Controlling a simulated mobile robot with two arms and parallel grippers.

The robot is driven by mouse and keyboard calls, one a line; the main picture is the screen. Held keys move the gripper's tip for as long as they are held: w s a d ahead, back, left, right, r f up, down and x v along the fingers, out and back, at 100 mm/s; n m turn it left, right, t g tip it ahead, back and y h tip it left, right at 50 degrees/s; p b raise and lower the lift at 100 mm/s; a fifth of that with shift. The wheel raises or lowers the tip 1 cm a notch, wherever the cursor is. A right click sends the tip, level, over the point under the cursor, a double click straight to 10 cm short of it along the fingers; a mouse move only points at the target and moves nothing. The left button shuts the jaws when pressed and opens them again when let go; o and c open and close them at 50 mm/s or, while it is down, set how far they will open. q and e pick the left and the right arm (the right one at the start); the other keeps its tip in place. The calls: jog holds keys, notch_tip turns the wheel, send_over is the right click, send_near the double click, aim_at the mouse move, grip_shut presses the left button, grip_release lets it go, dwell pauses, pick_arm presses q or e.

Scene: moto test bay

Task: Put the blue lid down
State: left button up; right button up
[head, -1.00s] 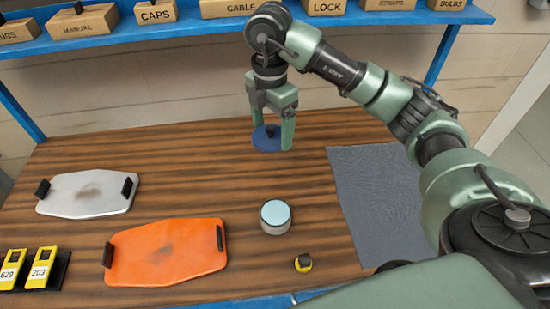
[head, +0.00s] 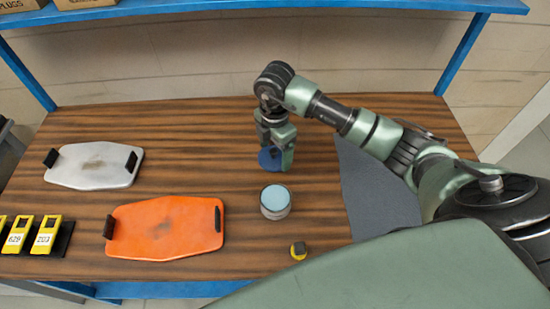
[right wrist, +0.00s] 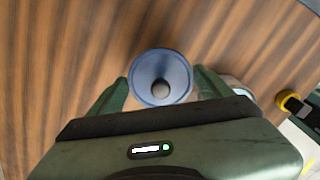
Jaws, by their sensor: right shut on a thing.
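The blue lid (head: 267,160) is a round disc with a dark knob in its middle. My right gripper (head: 277,163) is shut on the lid, at the back middle of the wooden table. In the head view the lid looks tilted, and a finger covers part of it. In the right wrist view the lid (right wrist: 147,64) shows face-on between the two green fingers of my right gripper (right wrist: 160,88). How far the lid is above the wood is hard to tell. My left gripper is not in view.
A round tin with a light blue top (head: 275,198) stands just in front of the lid. A yellow-and-black item (head: 298,250) lies nearer the front edge. An orange plate (head: 165,228), a silver plate (head: 95,165) and a grey mat (head: 365,185) lie around. Wood left of the gripper is bare.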

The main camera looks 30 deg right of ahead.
aim_at(275, 159)
notch_tip(275, 159, down, 4)
jog(key=shift+r, duration=0.2)
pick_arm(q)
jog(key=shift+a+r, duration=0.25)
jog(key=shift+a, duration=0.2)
pick_arm(e)
jog(key=shift+f, duration=0.45)
jog(key=o, duration=1.3)
jog(key=shift+f, duration=0.15)
jog(key=shift+r, duration=0.35)
notch_tip(275, 159, up, 12)
jog(key=shift+f+b, duration=0.15)
jog(key=shift+b, duration=0.7)
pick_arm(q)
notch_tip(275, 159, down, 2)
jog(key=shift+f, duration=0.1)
